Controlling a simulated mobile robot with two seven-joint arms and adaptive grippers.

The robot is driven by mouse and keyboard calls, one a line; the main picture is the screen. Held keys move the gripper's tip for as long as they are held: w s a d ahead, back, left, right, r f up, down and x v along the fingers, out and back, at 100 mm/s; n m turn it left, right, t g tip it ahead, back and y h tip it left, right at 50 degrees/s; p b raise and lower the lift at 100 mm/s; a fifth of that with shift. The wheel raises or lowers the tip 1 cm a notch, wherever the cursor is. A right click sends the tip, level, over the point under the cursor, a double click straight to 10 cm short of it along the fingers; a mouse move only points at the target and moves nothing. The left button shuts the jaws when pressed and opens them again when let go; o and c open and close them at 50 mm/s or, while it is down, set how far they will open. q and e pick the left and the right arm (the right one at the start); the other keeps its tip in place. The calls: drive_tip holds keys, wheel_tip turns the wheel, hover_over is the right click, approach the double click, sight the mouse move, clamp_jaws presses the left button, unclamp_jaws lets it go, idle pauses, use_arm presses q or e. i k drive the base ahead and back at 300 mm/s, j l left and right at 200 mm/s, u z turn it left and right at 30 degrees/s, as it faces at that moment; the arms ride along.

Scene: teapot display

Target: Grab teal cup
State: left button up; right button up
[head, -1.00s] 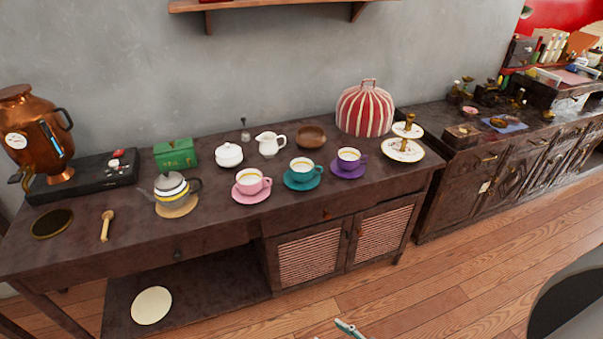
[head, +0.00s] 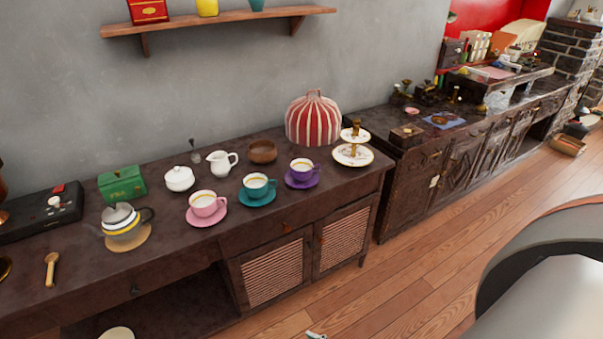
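The teal cup (head: 256,185) stands upright on its teal saucer (head: 257,199) on the dark wooden sideboard. Its handle points to the right. The pink cup (head: 204,204) on its saucer is to its left, and the purple cup (head: 302,171) on its saucer is to its right and a little farther back. No gripper can be made out, and nothing touches the teal cup. A small pale tip (head: 316,335) shows at the bottom edge, too cut off to identify.
Behind the cups stand a white sugar bowl (head: 180,178), a creamer (head: 222,163), a wooden bowl (head: 262,151) and a striped tea cosy (head: 313,119). A tiered stand (head: 353,153) is at the right end, a teapot (head: 122,222) at left. The floor in front is clear.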

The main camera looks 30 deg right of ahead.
sight(255, 186)
drive_tip(key=i+l+u, duration=0.2)
drive_tip(key=l, duration=0.8)
drive_tip(key=i+l+u, duration=0.15)
drive_tip(key=l, duration=0.9)
drive_tip(key=l+u, duration=0.2)
drive_tip(key=l, duration=0.8)
